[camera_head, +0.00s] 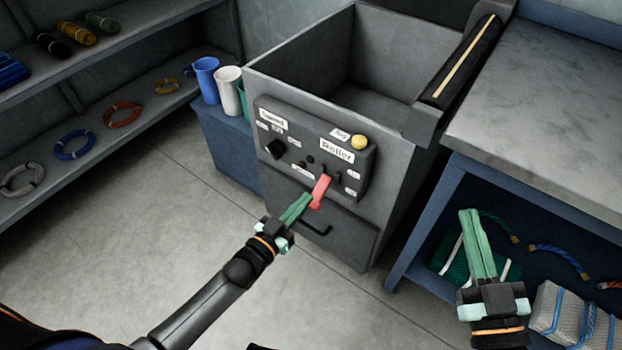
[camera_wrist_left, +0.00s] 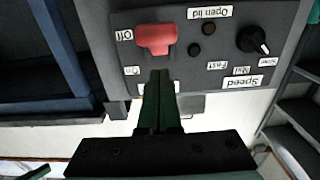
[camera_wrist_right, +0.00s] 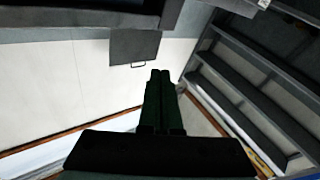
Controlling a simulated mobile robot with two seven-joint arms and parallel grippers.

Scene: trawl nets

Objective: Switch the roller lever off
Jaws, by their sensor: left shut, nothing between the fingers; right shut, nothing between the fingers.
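The red roller lever (camera_head: 321,190) sticks out from the dark control panel (camera_head: 287,116), below the "Roller" label. In the left wrist view, which shows the panel upside down, the lever's red handle (camera_wrist_left: 156,38) appears level with the "Off" label (camera_wrist_left: 125,36); the "On" label (camera_wrist_left: 132,71) is beside my fingers. My left gripper (camera_head: 308,198) is shut and empty, its green fingertips right at the lever's handle; I cannot tell whether they touch. It also shows in the left wrist view (camera_wrist_left: 160,75). My right gripper (camera_head: 468,213) is shut and empty, away from the panel.
The panel also has a black speed knob (camera_head: 276,149) and a yellow button (camera_head: 359,142). A handle bar (camera_head: 316,228) sits below. A grey workbench (camera_head: 550,100) stands right, with nets and ropes underneath. Shelves with coiled rings line the left. The floor between is clear.

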